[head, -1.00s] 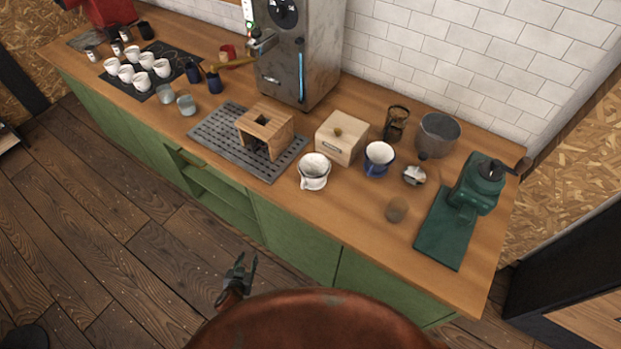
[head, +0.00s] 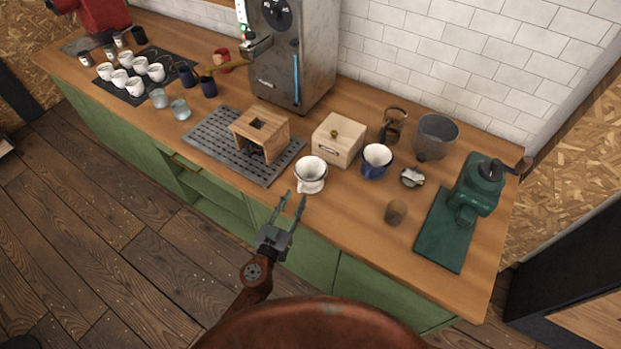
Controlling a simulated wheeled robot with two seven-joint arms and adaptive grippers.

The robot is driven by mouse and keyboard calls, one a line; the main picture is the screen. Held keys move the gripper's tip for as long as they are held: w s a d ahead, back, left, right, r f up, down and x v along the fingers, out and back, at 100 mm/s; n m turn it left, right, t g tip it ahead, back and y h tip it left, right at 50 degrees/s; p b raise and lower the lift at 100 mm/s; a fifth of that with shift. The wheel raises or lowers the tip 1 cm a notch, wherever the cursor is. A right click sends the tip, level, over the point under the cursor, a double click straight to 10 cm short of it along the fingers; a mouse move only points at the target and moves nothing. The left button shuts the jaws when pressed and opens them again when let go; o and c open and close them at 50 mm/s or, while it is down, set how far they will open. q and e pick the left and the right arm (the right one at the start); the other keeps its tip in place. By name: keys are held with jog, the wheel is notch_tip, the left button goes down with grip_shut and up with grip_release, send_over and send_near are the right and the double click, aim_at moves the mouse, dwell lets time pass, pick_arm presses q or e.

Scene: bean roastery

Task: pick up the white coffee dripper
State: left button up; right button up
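The white coffee dripper (head: 310,176) stands upright near the front edge of the wooden counter, right of the slotted grey drip tray. Its handle points to the front. My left gripper (head: 290,200) is in front of the counter edge, just short of the dripper and a little to its lower left in the picture. Its two fingers are spread with nothing between them, and they point toward the counter. It looks apart from the dripper. My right gripper is out of view.
A wooden stand (head: 262,131) sits on the drip tray (head: 208,135) to the left. A small brown cup (head: 396,212) and green grinder (head: 477,185) stand right.

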aim_at(299, 190)
pick_arm(q)
jog(key=x, duration=0.3)
jog(key=shift+w+r, duration=0.15)
jog(key=shift+w, duration=0.05)
grip_shut()
dwell(0.5)
